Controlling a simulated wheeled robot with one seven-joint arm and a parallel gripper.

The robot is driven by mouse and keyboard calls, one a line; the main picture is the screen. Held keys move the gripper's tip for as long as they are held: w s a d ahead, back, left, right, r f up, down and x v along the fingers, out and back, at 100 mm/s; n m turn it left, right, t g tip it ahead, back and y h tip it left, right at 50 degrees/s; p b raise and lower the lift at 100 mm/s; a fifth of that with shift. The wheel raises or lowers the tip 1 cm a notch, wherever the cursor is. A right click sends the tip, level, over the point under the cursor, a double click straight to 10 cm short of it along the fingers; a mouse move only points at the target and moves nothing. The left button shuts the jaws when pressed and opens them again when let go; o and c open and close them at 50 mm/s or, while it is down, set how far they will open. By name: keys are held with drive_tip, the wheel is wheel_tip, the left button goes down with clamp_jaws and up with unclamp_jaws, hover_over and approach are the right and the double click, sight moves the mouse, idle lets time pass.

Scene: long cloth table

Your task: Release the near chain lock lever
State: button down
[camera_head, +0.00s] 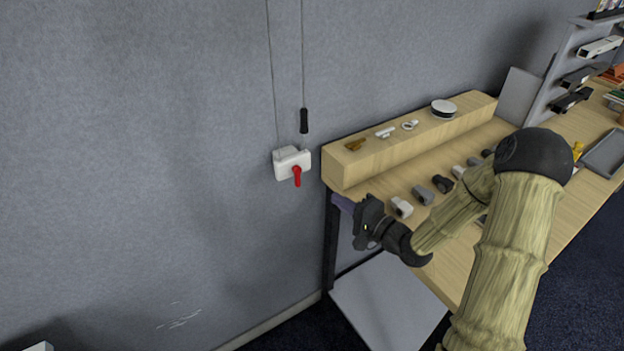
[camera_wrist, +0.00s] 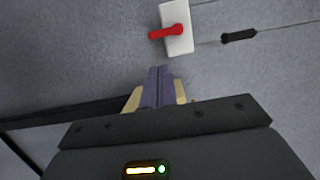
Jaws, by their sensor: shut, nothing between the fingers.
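The chain lock is a white box (camera_head: 288,159) on the grey wall, left of the table. Its red lever (camera_head: 297,175) hangs down from the front of the box. In the wrist view the white box (camera_wrist: 177,27) and the red lever (camera_wrist: 166,32) show at the top, beyond my fingertips. A thin chain runs up the wall from the box, and a black handle (camera_head: 304,121) hangs on a second line beside it. My gripper (camera_wrist: 158,72) is shut and empty. It is apart from the lever, to its lower right in the head view.
A wooden table (camera_head: 452,208) with a raised wooden ledge (camera_head: 375,160) stands right of the lock, close to my arm. Small fittings lie on both. A pale panel (camera_head: 388,298) sits low under the table end. The wall front left of the lock is clear.

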sight(297, 177)
drive_tip(key=x, duration=1)
drive_tip(key=shift+p, duration=0.45)
drive_tip(key=shift+w+d, duration=0.1)
drive_tip(key=shift+d, duration=0.05)
